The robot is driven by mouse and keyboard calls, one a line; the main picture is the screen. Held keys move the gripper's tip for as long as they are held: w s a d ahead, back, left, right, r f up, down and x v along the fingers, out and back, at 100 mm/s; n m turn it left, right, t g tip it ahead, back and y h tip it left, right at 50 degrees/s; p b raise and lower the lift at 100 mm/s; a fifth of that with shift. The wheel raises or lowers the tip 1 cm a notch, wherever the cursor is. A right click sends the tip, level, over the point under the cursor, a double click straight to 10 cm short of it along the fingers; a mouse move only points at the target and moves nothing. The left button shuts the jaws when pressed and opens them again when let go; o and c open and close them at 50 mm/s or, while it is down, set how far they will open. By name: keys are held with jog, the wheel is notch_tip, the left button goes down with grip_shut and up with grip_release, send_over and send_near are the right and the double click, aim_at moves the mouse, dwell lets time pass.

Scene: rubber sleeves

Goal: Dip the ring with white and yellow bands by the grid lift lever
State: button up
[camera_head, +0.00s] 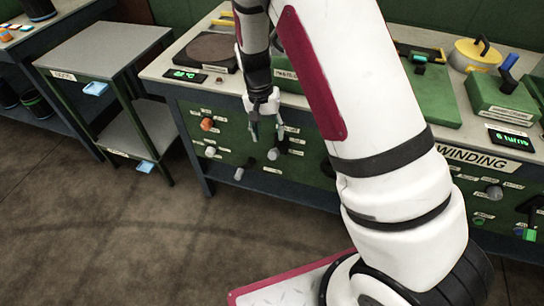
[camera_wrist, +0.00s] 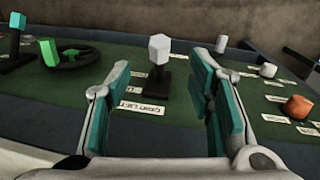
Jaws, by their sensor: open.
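In the wrist view, a lever with a white block-shaped knob (camera_wrist: 160,48) on a black stem stands on the green panel, in the gap between my fingers. A label (camera_wrist: 142,109) near its base appears to read "GRID LIFT". My gripper (camera_wrist: 160,76) is open, with one teal-padded finger on each side of the lever, and no touch is visible. In the head view, my gripper (camera_head: 263,128) points down in front of the green front panel, close to pale-knobbed levers. I cannot make out a ring with white and yellow bands in either view.
An orange knob (camera_wrist: 298,106) and white knobs (camera_wrist: 267,70) sit on the panel to the right. A black handwheel with a green grip (camera_wrist: 48,52) and a teal-topped lever (camera_wrist: 15,28) are to the left. A grey side table (camera_head: 105,50) stands left of the bench.

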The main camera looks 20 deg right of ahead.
aim_at(272, 152)
jog(key=f, duration=0.7)
jog(key=d+f, duration=0.1)
jog(key=f, duration=0.2)
jog(key=shift+s+d+f+b, duration=0.1)
jog(key=shift+s+f+b, duration=0.2)
jog(key=shift+b, duration=0.05)
jog(key=shift+c, duration=0.3)
grip_shut()
